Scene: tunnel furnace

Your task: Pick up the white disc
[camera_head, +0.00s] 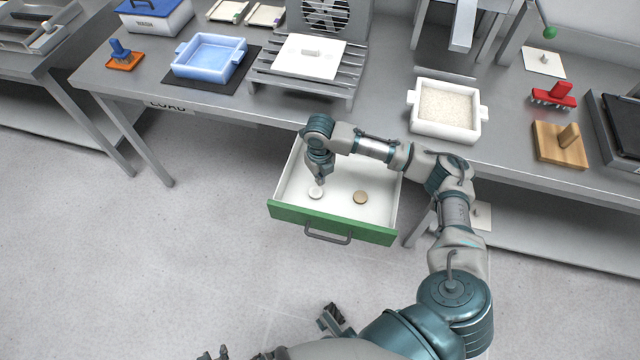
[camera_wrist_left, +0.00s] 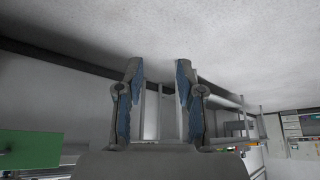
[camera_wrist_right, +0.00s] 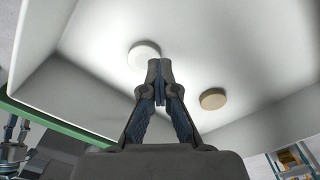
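The white disc (camera_head: 315,192) lies flat on the floor of an open white drawer (camera_head: 338,185) with a green front. A tan disc (camera_head: 360,197) lies to its right, apart from it. My right gripper (camera_head: 320,181) reaches down into the drawer, with its tips just over the white disc. In the right wrist view the fingertips (camera_wrist_right: 158,70) are together in front of the white disc (camera_wrist_right: 143,54), partly covering its edge; the tan disc (camera_wrist_right: 213,98) is right of them. Whether the tips touch the white disc is unclear. My left gripper (camera_wrist_left: 158,80) is open and empty, away from the drawer.
The grey table (camera_head: 385,100) stands above and behind the drawer. On it are a blue tray (camera_head: 208,58), a rack with a white plate (camera_head: 308,58), a white sand-filled box (camera_head: 446,112), a red brush (camera_head: 554,96) and a wooden block (camera_head: 560,146). The floor in front is clear.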

